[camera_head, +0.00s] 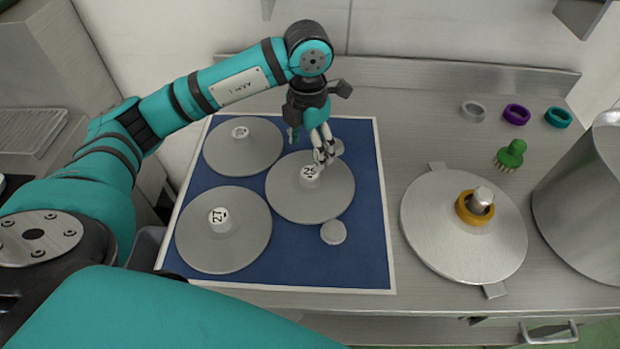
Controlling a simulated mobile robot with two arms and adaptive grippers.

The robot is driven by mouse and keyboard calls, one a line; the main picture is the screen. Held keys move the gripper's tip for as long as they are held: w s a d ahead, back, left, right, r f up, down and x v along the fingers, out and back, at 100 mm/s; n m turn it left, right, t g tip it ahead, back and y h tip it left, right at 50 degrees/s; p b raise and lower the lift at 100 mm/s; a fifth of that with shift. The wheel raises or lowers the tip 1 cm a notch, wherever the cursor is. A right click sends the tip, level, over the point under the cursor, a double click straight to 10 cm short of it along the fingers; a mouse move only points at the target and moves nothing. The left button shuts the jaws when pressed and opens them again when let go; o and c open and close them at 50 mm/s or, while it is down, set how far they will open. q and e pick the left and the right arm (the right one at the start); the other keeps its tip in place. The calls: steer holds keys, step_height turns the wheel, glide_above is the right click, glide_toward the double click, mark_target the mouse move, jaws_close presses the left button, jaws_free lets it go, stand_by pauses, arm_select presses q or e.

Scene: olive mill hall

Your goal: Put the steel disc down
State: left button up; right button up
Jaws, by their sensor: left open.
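Three large steel discs with white numbered hub caps lie flat on a blue mat (285,255) with a white border: a back-left disc (225,160), a front-left disc (240,250) marked 27, and a middle disc (320,205). My left gripper (323,155) is over the back part of the middle disc, with its fingers pointing down close to that disc's hub cap. It is open. I cannot tell whether a fingertip touches the cap. My right gripper is not in view.
Small plain discs lie on the mat in front of the middle disc (333,232) and behind it. Right of the mat are a round plate (440,245) with a yellow ring, a green brush (511,154), several loose rings (516,114) and a large steel vessel (590,200).

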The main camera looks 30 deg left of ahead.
mark_target(310, 173)
arm_select(q)
step_height(310, 173, down, 3)
steer(key=shift+f, duration=0.2)
steer(key=shift+f+p, duration=0.6)
step_height(310, 173, down, 4)
steer(key=shift+w+d+f+p, duration=0.1)
steer(key=shift+d+p, duration=0.05)
steer(key=shift+p, duration=0.45)
jaws_close()
